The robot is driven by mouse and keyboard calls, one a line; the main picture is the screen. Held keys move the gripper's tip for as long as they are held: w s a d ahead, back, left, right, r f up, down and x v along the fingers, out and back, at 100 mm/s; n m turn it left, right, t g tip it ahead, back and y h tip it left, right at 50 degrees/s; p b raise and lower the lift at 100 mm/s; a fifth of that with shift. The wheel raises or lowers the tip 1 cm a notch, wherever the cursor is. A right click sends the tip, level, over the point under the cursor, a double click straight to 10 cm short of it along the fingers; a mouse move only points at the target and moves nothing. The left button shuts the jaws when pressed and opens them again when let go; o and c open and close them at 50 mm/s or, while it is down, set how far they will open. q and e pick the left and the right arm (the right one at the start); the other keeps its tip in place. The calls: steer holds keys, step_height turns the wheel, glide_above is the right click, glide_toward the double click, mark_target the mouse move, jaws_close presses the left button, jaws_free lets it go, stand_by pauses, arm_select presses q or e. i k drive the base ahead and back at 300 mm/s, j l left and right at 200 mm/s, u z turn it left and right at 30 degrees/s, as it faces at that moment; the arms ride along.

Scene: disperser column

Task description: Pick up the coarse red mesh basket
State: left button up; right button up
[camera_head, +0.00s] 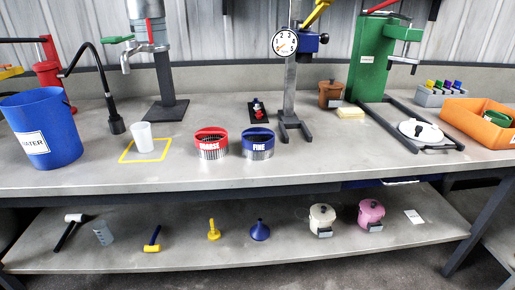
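The coarse red mesh basket (211,145) stands upright on the bench top near its front edge. It has a red rim band with a white label, a red handle across its top and grey mesh below. A matching blue basket (258,144) labelled FINE stands just to its right, with a small gap between them. Neither of my grippers shows in the head view.
A white cup (142,137) stands in a yellow square outline left of the baskets. A blue bucket (42,128) is farther left. The disperser column (290,92) with a dial rises behind the blue basket. Bench top in front of the red basket is clear.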

mark_target(211, 143)
steer(key=z, duration=0.2)
steer(key=i+j+z, duration=0.15)
steer(key=j+z, duration=0.25)
steer(key=j, duration=0.15)
steer(key=j+z, duration=0.45)
steer(key=i+j, duration=0.05)
steer(key=j, duration=0.05)
